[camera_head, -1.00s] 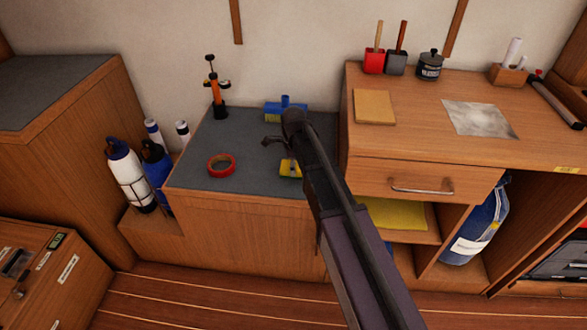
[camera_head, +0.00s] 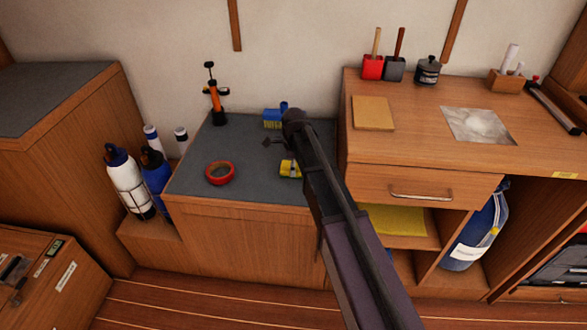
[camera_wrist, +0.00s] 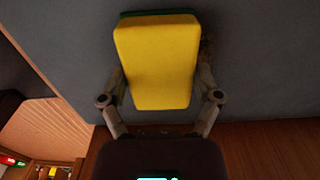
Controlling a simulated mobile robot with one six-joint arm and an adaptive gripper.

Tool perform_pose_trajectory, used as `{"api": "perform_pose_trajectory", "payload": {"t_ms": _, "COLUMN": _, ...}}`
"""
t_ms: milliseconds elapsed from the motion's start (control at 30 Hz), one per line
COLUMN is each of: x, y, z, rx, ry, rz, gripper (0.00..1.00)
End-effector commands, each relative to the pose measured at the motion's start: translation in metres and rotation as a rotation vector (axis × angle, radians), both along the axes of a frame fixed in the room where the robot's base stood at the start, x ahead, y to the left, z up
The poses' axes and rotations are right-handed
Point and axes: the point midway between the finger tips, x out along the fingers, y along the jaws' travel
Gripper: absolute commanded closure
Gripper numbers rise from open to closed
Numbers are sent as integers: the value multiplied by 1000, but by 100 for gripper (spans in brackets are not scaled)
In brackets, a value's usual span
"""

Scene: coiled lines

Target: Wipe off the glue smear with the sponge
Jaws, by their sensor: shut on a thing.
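The sponge is yellow with a green layer and shows large in the wrist view (camera_wrist: 157,60). My gripper (camera_wrist: 162,88) is shut on it, with a finger on each side. In the head view the sponge (camera_head: 290,169) is at the right part of the low dark-grey bench top, partly behind my arm. Whether it touches the surface, I cannot tell. A faint brownish patch (camera_wrist: 207,46) shows beside the sponge's right edge in the wrist view. It may be the glue smear, mostly covered by the sponge; I cannot be sure.
On the bench top (camera_head: 245,150) are a red tape roll (camera_head: 220,173), an orange-and-black pump-like tool (camera_head: 216,103) and a blue-and-yellow brush (camera_head: 274,119). Bottles (camera_head: 128,185) stand left. A higher wooden desk (camera_head: 420,135) rises on the right. Clear bench surface lies around the tape roll.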

Motion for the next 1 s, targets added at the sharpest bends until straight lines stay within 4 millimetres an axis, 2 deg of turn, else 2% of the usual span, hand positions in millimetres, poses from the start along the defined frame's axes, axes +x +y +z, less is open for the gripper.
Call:
{"api": "perform_pose_trajectory", "payload": {"t_ms": 300, "x": 20, "y": -1, "z": -2, "rx": 0, "ry": -3, "rz": 0, "gripper": 56}}
{"api": "perform_pose_trajectory", "payload": {"t_ms": 767, "x": 24, "y": -1, "z": -2, "rx": 0, "ry": -6, "rz": 0, "gripper": 56}}
{"api": "perform_pose_trajectory", "payload": {"t_ms": 1000, "x": 35, "y": -2, "z": -2, "rx": 0, "ry": -6, "rz": 0, "gripper": 56}}
